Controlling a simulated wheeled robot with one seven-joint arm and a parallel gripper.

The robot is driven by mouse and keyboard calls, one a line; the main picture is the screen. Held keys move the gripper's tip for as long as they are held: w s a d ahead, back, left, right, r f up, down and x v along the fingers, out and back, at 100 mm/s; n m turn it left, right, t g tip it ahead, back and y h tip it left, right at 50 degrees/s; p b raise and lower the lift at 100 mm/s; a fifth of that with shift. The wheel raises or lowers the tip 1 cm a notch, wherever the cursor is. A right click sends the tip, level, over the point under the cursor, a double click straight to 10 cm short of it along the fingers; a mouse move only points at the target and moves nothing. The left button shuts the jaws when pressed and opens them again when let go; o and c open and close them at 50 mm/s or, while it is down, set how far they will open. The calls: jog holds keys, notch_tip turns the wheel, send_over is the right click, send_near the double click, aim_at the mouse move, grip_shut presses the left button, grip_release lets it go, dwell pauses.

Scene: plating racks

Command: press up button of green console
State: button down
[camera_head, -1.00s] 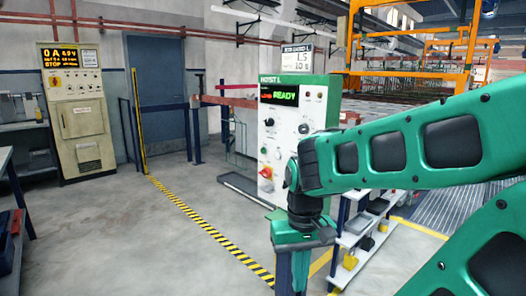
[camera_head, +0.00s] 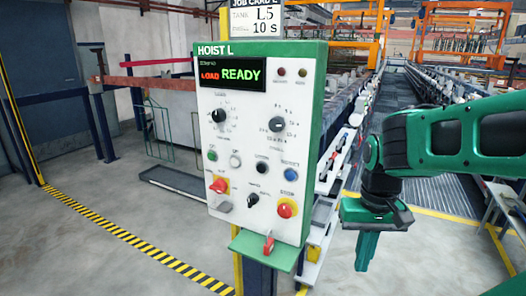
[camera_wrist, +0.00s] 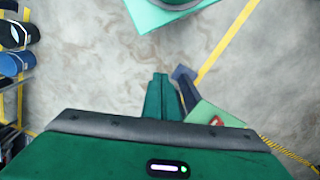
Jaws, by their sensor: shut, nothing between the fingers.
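The green console (camera_head: 260,130) is a white panel with a green frame, headed "HOIST L", with a lit display reading "LOAD READY". Below two dials, a row holds a green button (camera_head: 212,155), a white button (camera_head: 235,160), a black button (camera_head: 262,167) and a blue button (camera_head: 290,173). Their labels are too small to read, so I cannot tell which is up. My gripper (camera_head: 367,262) points down, shut and empty, right of the console and apart from it. In the wrist view its shut fingers (camera_wrist: 160,82) show left of the console's green shelf (camera_wrist: 218,117).
The panel also carries a red-and-yellow switch (camera_head: 219,185) and a red stop knob (camera_head: 287,208). A green shelf (camera_head: 266,250) with a red lever juts out below. Racks with white shelves (camera_head: 325,225) stand behind at right. Floor at left is clear beside a yellow-black stripe (camera_head: 130,240).

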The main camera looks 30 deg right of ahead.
aim_at(231, 160)
jog(key=w+a+r+n+t+h, duration=0.1)
jog(key=w+a+r+n+t, duration=0.15)
jog(key=w+r, duration=0.45)
jog(key=w+a+r+n+t+h, duration=0.15)
jog(key=w+n, duration=0.25)
jog(key=w, duration=0.7)
jog(key=w+a+r+n+t, duration=0.1)
jog(key=w+a+r+n, duration=0.2)
jog(key=w+a+r, duration=0.2)
jog(key=w+a+r+n+t, duration=0.2)
jog(key=w+a+r, duration=0.3)
jog(key=a, duration=0.6)
jog(key=shift+w+a+r+n, duration=0.2)
jog(key=shift+w+a+n, duration=0.25)
jog(key=shift+w, duration=0.8)
jog(key=shift+d+y, duration=0.1)
jog(key=shift+y, duration=0.15)
jog(key=shift+w+d+f, duration=0.8)
jog(key=shift+w+f, duration=0.55)
jog(key=shift+w+d+f, duration=0.8)
jog(key=shift+w+f, duration=0.5)
jog(key=shift+w, duration=0.05)
jog(key=shift+w+d+f, duration=0.8)
jog(key=shift+w+f, duration=0.55)
